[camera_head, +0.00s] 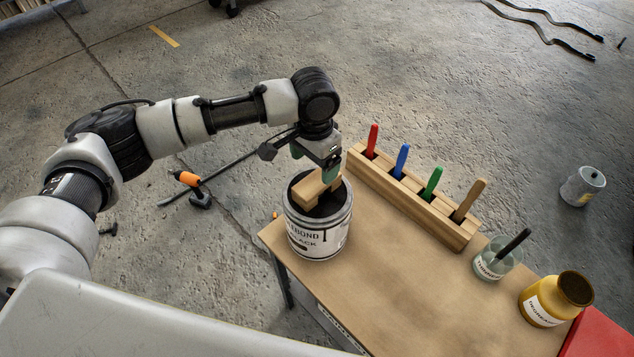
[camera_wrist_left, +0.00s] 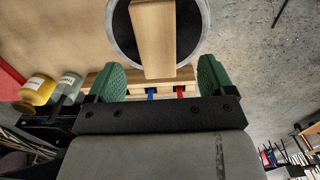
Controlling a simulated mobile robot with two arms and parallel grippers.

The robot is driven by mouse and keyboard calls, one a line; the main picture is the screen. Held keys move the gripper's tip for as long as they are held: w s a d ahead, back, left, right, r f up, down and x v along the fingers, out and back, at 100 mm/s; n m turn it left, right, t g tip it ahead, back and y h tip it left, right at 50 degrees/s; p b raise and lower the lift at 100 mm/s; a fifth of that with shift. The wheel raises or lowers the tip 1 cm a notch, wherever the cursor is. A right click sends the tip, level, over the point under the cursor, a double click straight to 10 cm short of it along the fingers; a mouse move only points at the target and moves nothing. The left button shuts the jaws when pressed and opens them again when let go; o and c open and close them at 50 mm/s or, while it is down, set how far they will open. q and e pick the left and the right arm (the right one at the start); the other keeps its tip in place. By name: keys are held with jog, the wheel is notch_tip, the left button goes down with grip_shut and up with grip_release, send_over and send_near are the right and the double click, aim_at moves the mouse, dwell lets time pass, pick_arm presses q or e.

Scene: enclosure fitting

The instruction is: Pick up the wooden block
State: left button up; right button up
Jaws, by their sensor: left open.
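The wooden block (camera_head: 308,192) is light brown and lies at the open mouth of the paint can (camera_head: 319,237), over its dark inside. I cannot tell what supports it. It also shows in the left wrist view (camera_wrist_left: 154,38), long and running up the picture across the can's mouth (camera_wrist_left: 122,30). My left gripper (camera_head: 323,167) is just above the block, pointing down, with green finger pads. In the left wrist view the left gripper (camera_wrist_left: 161,80) is open, its pads wide apart, with the block's near end roughly centred between them. My right gripper is not seen.
The can stands on the workbench (camera_head: 400,300) near its left corner. A wooden rack (camera_head: 405,197) with red, blue, green and tan handles runs close behind. A glass jar (camera_head: 495,260) with a dark-handled tool and a yellow bottle (camera_head: 548,303) stand at the right. The bench's middle is clear.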

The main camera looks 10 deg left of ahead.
aim_at(315, 182)
pick_arm(q)
jog(key=shift+f, duration=0.85)
jog(key=f, duration=0.1)
jog(key=f+p, duration=0.1)
jog(key=f, duration=0.2)
jog(key=shift+s+d+f+p, duration=0.1)
jog(key=shift+s+p, duration=0.2)
jog(key=shift+p, duration=0.1)
jog(key=shift+f, duration=0.55)
jog(key=c, duration=1.1)
jog(key=shift+o, duration=0.2)
jog(key=shift+r, duration=0.1)
